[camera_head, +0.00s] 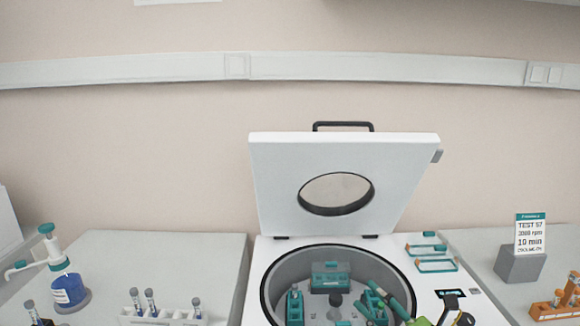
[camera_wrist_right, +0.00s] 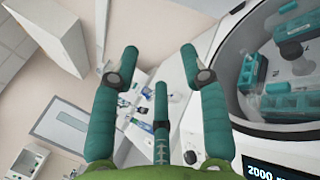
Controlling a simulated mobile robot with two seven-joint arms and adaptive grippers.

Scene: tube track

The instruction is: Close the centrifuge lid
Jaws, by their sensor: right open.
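The centrifuge (camera_head: 262,268) stands at the centre right in the head view, with its round bowl open. Its white lid (camera_head: 272,185) is raised upright at the back, with a round window and a dark handle (camera_head: 343,125) on its top edge. My right gripper (camera_head: 372,294) is low in the head view, over the right side of the bowl and well below the lid. The bowl (camera_wrist_right: 240,108) shows at the right there. My left gripper is not in view.
Inside the bowl are teal tube holders (camera_head: 331,277) around a central hub. A bottle with a pump (camera_head: 68,290) and a white tube rack (camera_head: 165,315) stand on the left bench. A sign on a grey block (camera_head: 520,264) and an orange rack (camera_head: 553,309) are at right.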

